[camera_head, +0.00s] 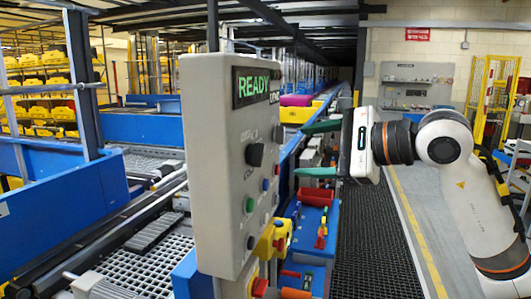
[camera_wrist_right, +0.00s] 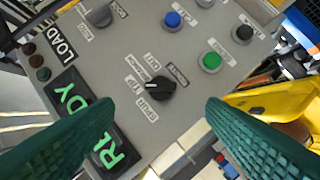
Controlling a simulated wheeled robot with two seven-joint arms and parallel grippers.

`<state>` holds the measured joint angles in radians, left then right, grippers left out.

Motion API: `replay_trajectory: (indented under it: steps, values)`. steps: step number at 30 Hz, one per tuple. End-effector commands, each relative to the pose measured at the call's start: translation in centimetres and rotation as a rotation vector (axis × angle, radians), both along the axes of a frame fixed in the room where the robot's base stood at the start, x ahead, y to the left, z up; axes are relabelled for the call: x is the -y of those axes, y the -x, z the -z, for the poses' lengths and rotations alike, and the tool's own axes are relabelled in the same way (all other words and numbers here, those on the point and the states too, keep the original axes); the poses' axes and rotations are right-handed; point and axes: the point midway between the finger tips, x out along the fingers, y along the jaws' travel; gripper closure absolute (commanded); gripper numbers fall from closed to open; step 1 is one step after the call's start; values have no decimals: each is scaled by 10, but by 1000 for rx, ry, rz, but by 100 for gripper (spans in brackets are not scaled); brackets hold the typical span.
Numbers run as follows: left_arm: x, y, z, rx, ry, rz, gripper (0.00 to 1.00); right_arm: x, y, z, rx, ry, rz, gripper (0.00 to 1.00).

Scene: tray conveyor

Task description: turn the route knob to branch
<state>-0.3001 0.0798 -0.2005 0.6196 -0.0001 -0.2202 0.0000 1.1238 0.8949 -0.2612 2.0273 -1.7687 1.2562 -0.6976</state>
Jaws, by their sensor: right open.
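The grey control panel (camera_head: 215,170) stands upright at the middle of the head view. A black knob (camera_head: 255,154) is on its face, below the lit READY display (camera_head: 252,86). In the right wrist view this knob (camera_wrist_right: 160,88) is near the centre, ringed by small labels, one of them apparently reading OUT. Its white mark points left in that picture. A second knob (camera_wrist_right: 98,15) sits at the upper left. My right gripper (camera_head: 302,150) is open and empty, its green fingers (camera_wrist_right: 160,130) apart on either side of the view, not touching the knob. My left gripper is not in view.
Blue (camera_wrist_right: 172,19), green (camera_wrist_right: 209,62) and black (camera_wrist_right: 242,34) buttons sit close to the knob on the panel. A yellow box (camera_head: 272,240) with a red button is below the panel. Conveyor lines run behind and left; floor matting (camera_head: 375,240) lies right.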

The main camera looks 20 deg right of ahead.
Motion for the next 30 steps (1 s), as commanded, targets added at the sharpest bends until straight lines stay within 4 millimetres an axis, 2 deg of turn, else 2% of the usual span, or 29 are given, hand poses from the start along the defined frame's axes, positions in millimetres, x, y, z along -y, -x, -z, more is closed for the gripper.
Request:
replay_trajectory:
  steps: [9, 15, 28, 30]
  values:
    - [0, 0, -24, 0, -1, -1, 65, -41, -48, 13, -5, -7, -7, 35]
    - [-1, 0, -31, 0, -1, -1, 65, -57, -69, 21, -4, -6, -5, 35]
    - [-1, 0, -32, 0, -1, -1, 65, -62, -77, 25, -2, -5, -4, 35]
    - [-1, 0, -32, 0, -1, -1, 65, -62, -77, 25, -2, -5, -4, 46]
